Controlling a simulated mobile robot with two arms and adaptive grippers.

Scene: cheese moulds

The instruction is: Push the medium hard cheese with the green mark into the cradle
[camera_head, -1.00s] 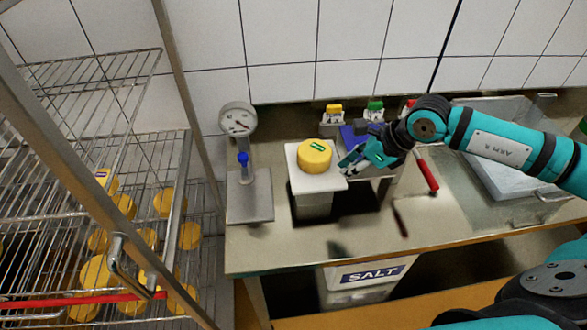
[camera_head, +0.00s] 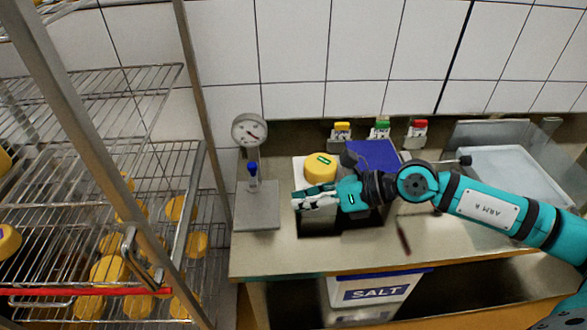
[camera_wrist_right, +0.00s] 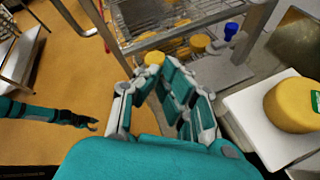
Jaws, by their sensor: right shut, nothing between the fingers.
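The yellow cheese with the green mark (camera_head: 320,167) lies flat on a white block (camera_head: 299,174) on the counter. It also shows at the right of the wrist view (camera_wrist_right: 290,107). My right gripper (camera_head: 300,202) is shut and empty, in front of the cheese on the near side, its fingers pointing left. They look apart from the cheese. In the wrist view the right fingers (camera_wrist_right: 160,68) are beside the white block. A blue piece (camera_head: 374,154) stands behind right of the cheese; I cannot tell whether it is the cradle. My left gripper (camera_wrist_right: 88,123) shows small in the wrist view, its jaws unclear.
A dial gauge (camera_head: 249,130) with a grey plate (camera_head: 257,212) stands left of the block. A wire rack (camera_head: 110,198) with several cheeses fills the left. Yellow, green and red tagged items (camera_head: 381,130) line the back. A tray (camera_head: 515,172) lies right.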

